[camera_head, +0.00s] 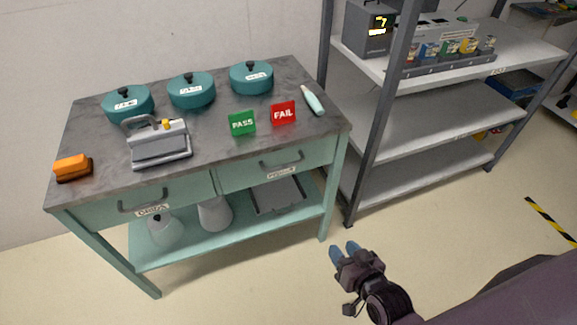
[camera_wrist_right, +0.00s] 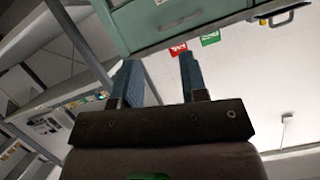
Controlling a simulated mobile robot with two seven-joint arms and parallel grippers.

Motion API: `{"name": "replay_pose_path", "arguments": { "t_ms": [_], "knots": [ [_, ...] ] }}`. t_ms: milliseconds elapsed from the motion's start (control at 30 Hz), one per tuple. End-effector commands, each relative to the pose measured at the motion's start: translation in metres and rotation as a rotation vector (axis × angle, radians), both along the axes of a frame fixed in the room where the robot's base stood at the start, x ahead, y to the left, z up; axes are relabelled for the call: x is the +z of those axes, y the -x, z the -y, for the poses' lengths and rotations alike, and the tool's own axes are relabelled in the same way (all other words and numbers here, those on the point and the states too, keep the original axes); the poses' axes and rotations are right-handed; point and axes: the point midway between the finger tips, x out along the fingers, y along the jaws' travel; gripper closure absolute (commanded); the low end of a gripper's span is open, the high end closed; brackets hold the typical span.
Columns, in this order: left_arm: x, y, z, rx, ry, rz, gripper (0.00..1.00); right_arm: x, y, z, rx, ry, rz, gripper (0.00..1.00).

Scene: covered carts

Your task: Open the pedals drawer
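The teal cart has two shut drawers side by side under its grey top. The right drawer (camera_head: 276,166) has a grey bar handle (camera_head: 282,161) and a small white label that looks like "PEDALS" but is hard to read. The left drawer (camera_head: 145,204) has a similar handle and another label. My right gripper (camera_head: 344,250) is open and empty, in front of the cart and right of its front right leg. In the right wrist view, which is upside down, the right drawer's handle (camera_wrist_right: 181,20) shows beyond the open fingers (camera_wrist_right: 157,80), apart from them. My left gripper is not in view.
Teal pots (camera_head: 192,92), a grey device (camera_head: 160,146), PASS (camera_head: 242,123) and FAIL (camera_head: 284,112) signs and an orange block (camera_head: 72,167) stand on the cart top. A lower shelf holds grey items. A metal rack (camera_head: 440,123) stands to the right. Floor in front is clear.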

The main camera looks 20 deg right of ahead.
Motion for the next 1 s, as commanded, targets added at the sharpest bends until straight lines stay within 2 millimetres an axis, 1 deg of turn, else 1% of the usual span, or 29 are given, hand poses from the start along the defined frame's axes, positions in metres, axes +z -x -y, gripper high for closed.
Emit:
{"name": "replay_pose_path", "arguments": {
  "t_ms": [33, 100, 167, 200, 300, 400, 500, 600, 700, 833, 1000],
  "knots": [
    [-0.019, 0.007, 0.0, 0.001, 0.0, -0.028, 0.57, -0.011, -0.022, -0.012, -0.021, -0.102, 0.053, 0.6],
    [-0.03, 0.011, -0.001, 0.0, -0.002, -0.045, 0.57, -0.011, -0.051, -0.025, -0.058, -0.253, 0.141, 0.6],
    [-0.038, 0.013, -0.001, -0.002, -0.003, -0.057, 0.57, -0.01, -0.074, -0.035, -0.092, -0.383, 0.213, 0.6],
    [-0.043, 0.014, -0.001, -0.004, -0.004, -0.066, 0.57, -0.01, -0.089, -0.04, -0.116, -0.467, 0.256, 0.6],
    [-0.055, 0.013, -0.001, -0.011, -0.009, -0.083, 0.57, -0.011, -0.123, -0.053, -0.183, -0.68, 0.36, 0.6],
    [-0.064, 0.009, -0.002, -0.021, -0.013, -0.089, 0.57, -0.015, -0.153, -0.063, -0.26, -0.884, 0.451, 0.6],
    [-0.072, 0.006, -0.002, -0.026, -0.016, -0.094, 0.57, -0.02, -0.176, -0.07, -0.337, -1.06, 0.525, 0.6],
    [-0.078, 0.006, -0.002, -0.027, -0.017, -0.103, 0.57, -0.026, -0.193, -0.075, -0.405, -1.194, 0.58, 0.6],
    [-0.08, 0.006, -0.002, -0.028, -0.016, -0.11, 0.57, -0.03, -0.204, -0.079, -0.455, -1.285, 0.616, 0.6],
    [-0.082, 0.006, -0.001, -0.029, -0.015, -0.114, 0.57, -0.03, -0.211, -0.081, -0.488, -1.342, 0.642, 0.6],
    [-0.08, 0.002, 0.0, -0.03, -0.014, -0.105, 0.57, -0.026, -0.224, -0.077, -0.491, -1.354, 0.65, 0.6]
  ]
}}
